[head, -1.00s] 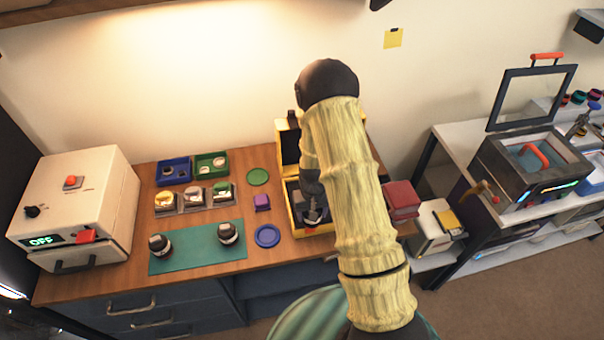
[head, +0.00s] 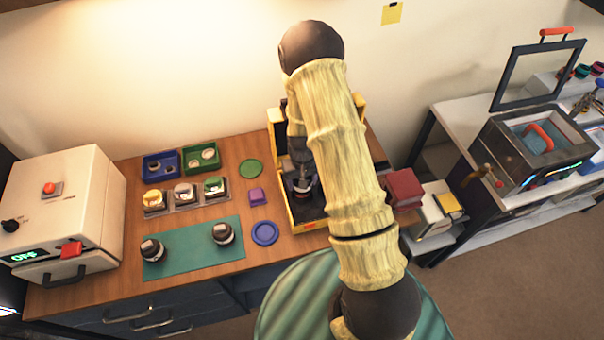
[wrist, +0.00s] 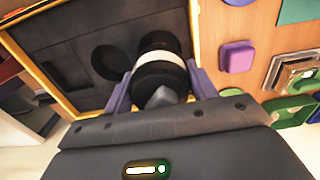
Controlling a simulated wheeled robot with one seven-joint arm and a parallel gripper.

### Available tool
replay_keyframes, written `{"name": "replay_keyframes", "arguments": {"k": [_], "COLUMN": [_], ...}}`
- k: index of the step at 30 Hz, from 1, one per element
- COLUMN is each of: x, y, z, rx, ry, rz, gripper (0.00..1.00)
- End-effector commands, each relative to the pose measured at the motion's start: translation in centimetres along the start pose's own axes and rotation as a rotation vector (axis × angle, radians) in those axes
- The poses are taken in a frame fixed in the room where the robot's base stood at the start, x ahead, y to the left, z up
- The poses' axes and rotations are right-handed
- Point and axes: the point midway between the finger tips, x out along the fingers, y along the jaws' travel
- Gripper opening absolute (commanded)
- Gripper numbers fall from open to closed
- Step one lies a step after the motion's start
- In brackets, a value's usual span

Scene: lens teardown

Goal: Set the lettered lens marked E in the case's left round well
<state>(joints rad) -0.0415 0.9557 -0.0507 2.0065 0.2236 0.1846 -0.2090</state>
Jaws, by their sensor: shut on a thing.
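The yellow case (head: 309,225) stands open on the bench; its dark insert (wrist: 60,48) fills much of the wrist view. My gripper (wrist: 160,88) is shut on a dark, round lens (wrist: 160,65) with a white band. No letter shows on it, so I cannot tell whether it is E. In the head view my gripper (head: 304,188) is inside the case outline, partly behind my arm. In the wrist view an empty round well (wrist: 107,62) lies left of the lens. A dark recess shows behind the lens; I cannot tell whether the lens touches it.
A purple block (head: 256,197) and a blue disc (head: 265,233) lie left of the case. Two lenses (head: 151,250) (head: 223,234) stand on the green mat (head: 190,255). Blue (head: 160,167) and green (head: 201,159) trays sit behind. A white machine (head: 75,205) stands far left.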

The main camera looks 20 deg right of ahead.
Motion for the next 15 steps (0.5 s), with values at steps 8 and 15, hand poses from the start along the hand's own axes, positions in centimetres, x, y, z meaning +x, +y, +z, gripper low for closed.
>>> {"name": "replay_keyframes", "arguments": {"k": [8,15], "x": [-0.2,-1.5], "y": [-0.1,-0.1], "z": [-0.4,-0.4], "rx": [0.095,0.305], "ry": [0.006,0.008], "rz": [-0.005,-0.006], "gripper": [0.34,0.34]}}
